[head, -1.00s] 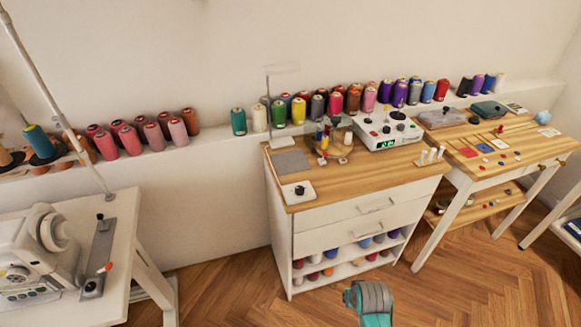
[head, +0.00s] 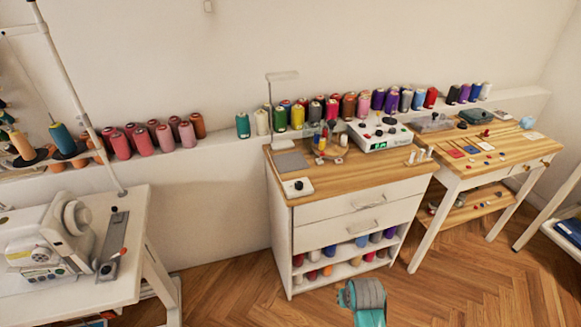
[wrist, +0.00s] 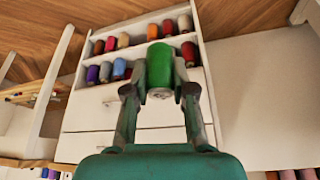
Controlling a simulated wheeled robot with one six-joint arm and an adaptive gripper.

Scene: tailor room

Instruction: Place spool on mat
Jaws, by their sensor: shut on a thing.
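A green spool (wrist: 160,66) is held between the two fingers of my gripper (wrist: 160,90) in the wrist view, in front of the white cabinet. The gripper is shut on it, and the fingers press its sides. A flat grey mat (head: 291,162) lies at the left of the cabinet's wooden top in the head view, with nothing seen on it. The mat is not visible in the wrist view. In the head view only a teal and grey part of my arm shows at the bottom, and the held spool is not visible.
The white cabinet (head: 345,212) has spools on its lower shelves. A white control box (head: 299,187) is near the mat, and small spools (head: 322,143) stand behind it. A lit device (head: 380,133) is further right. A sewing machine (head: 50,240) stands left. Open floor lies in front.

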